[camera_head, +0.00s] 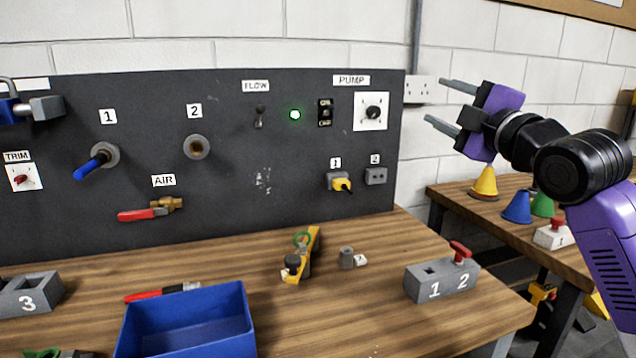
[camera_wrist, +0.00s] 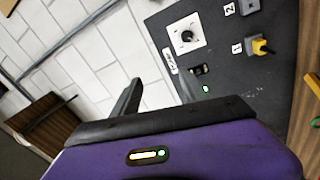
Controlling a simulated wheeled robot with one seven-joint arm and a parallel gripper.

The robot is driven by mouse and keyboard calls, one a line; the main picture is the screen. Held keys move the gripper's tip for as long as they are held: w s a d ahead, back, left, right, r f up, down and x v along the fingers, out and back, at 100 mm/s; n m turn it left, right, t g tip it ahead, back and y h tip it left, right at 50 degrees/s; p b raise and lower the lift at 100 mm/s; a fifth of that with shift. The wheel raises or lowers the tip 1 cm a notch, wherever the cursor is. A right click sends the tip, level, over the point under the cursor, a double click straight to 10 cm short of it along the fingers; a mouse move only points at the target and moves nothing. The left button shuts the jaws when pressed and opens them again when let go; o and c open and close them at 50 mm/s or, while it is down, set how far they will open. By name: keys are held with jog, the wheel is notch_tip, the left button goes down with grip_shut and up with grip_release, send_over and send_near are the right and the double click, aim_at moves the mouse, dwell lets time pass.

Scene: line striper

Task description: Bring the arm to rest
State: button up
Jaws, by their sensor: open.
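My gripper (camera_head: 450,104) is raised at the right of the head view, level with the upper part of the black panel (camera_head: 300,150) and to the right of its edge. Its two grey fingers are apart and point left, with nothing between them. In the wrist view my gripper (camera_wrist: 158,95) is open and empty in front of the white block wall (camera_wrist: 90,65), and the panel (camera_wrist: 265,100) shows on the right. My purple and black arm comes up from the lower right of the head view. No contact between the gripper and anything is visible.
A wooden bench (camera_head: 380,310) below the panel carries a blue bin (camera_head: 190,320), a yellow tool (camera_head: 308,255) and a grey block marked 1 and 2 (camera_head: 442,282). A second table (camera_head: 470,205) at the right, behind my arm, holds coloured cones (camera_head: 485,185). A wall socket (camera_head: 420,90) is near the fingers.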

jog(key=s+d+f+m+t+h+p, duration=0.1)
jog(key=s+f+m+t+h+p, duration=0.55)
jog(key=s+f+m, duration=1.65)
jog(key=s+a+f+n+g+p, duration=0.1)
jog(key=s+f+g, duration=0.2)
jog(key=s, duration=0.8)
jog(key=s+a+f+n+g+p, duration=0.1)
jog(key=s+f+g, duration=0.3)
jog(key=s, duration=0.7)
jog(key=s+a+f+n+g+p, duration=0.1)
jog(key=s+f+g, duration=0.2)
jog(key=s, duration=0.9)
notch_tip(320, 180, down, 3)
jog(key=shift+a+r+n+g, duration=0.1)
jog(key=shift+a+n+g, duration=0.1)
jog(key=shift+n+g, duration=0.2)
